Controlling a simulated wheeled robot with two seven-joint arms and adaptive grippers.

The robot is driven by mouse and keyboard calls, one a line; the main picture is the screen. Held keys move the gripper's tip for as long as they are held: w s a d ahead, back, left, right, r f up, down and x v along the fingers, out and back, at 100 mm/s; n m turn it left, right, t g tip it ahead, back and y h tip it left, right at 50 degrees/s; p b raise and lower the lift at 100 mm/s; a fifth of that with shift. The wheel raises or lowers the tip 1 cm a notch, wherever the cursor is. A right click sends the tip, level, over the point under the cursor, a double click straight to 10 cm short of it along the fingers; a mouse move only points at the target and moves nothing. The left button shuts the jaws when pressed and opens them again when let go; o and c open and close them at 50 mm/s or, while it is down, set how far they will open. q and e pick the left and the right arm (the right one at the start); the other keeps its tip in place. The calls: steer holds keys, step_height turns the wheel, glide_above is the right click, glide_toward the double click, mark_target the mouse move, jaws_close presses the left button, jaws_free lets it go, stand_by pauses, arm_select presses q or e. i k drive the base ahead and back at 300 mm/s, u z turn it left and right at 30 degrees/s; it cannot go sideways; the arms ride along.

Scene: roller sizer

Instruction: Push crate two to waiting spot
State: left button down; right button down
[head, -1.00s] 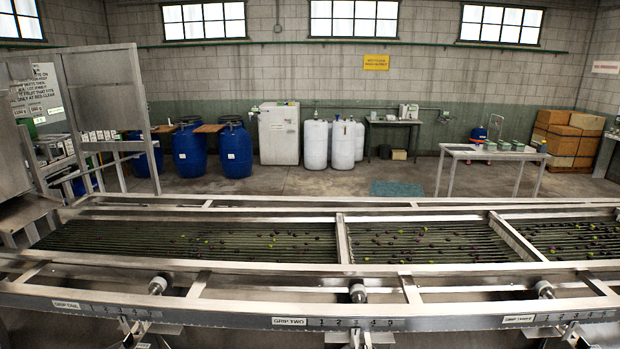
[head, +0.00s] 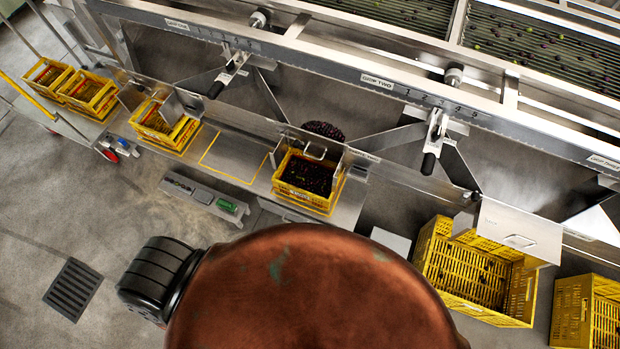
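A yellow crate (head: 338,197) holding dark fruit stands on the metal shelf below the sizer. No number is readable on it, so I cannot tell for sure that it is crate two. A metal flap with a handle (head: 314,152) hangs at its back edge. To its left a bare rectangle outlined in yellow (head: 229,178) is marked on the shelf; it looks like the waiting spot. It is empty, with a gap between it and the filled crate. Neither of my grippers is in view.
Another yellow crate (head: 184,139) stands left of the outline, with more crates (head: 91,94) farther left. A large yellow crate (head: 470,270) stands at right under a metal flap (head: 520,236). Handles (head: 430,160) stick out from the sizer rail (head: 330,66). A floor drain (head: 72,289) lies lower left.

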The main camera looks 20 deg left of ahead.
mark_target(307, 180)
steer(key=u, duration=3.25)
steer(key=k, duration=1.1)
steer(key=z, duration=2.1)
